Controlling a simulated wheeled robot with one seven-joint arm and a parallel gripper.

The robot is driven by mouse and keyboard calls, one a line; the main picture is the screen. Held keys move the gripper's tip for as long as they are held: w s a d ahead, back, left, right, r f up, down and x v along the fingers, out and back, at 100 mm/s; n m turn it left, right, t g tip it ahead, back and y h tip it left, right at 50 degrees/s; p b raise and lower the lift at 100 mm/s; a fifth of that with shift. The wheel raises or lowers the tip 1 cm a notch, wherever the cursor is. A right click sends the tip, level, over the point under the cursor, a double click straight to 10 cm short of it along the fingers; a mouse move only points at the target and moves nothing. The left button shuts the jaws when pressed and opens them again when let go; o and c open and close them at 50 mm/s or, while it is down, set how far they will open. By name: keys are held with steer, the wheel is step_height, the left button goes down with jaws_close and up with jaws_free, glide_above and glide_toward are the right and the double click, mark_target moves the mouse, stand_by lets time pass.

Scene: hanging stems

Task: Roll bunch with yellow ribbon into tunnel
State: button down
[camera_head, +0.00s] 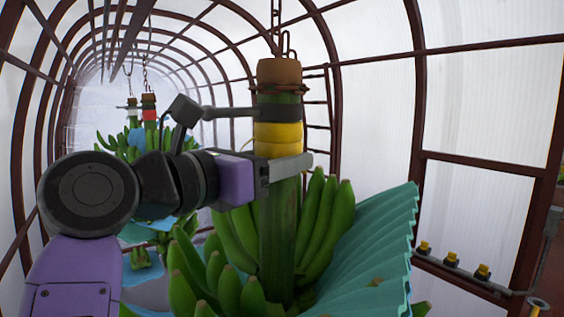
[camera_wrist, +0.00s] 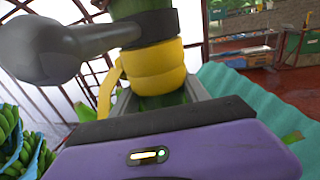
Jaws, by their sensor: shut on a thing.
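The banana bunch with the yellow ribbon (camera_head: 278,134) hangs upright from a chain and hook in the head view, with green fruit (camera_head: 325,222) around its lower stem. The yellow ribbon also shows close up in the wrist view (camera_wrist: 155,66). My gripper (camera_head: 288,170) is shut on the stem just below the ribbon. In the wrist view the stem stands between the two fingers (camera_wrist: 160,103). The tunnel (camera_head: 90,75) of curved brown ribs and white sheeting runs away at the upper left. Its far end is hazy.
Other bunches hang further in at the left, one with a red ribbon (camera_head: 149,114) and one with a white ribbon (camera_head: 132,121). A teal corrugated sheet (camera_head: 372,255) stands close at the right of the held bunch. Yellow-and-black pieces (camera_head: 453,258) sit on a rail at the right wall.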

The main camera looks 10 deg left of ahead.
steer(key=shift+d, duration=0.1)
steer(key=c, duration=0.6)
jaws_free()
steer(key=shift+f, duration=0.1)
steer(key=shift+b+v, duration=1.2)
steer(key=shift+v, duration=2.7)
